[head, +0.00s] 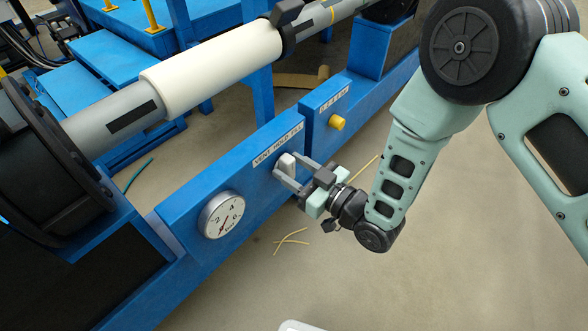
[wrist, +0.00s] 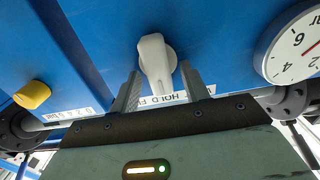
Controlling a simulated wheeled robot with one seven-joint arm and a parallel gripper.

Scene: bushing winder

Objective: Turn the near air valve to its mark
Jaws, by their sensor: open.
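The near air valve is a white lever knob (head: 287,163) on the front of a blue box. A label strip (head: 278,147) reading VENT HOLD FILL runs above it in the head view. My gripper (head: 285,168) is open, with one finger on each side of the knob. In the wrist view a gap shows between the lever and each finger; I cannot tell if either touches.
A round white gauge (head: 222,215) with a red needle sits left of the valve, and also shows in the wrist view (wrist: 297,47). A yellow knob (head: 337,122) is on the box to the right. A white roll (head: 213,63) on a shaft lies behind. The floor in front is mostly clear.

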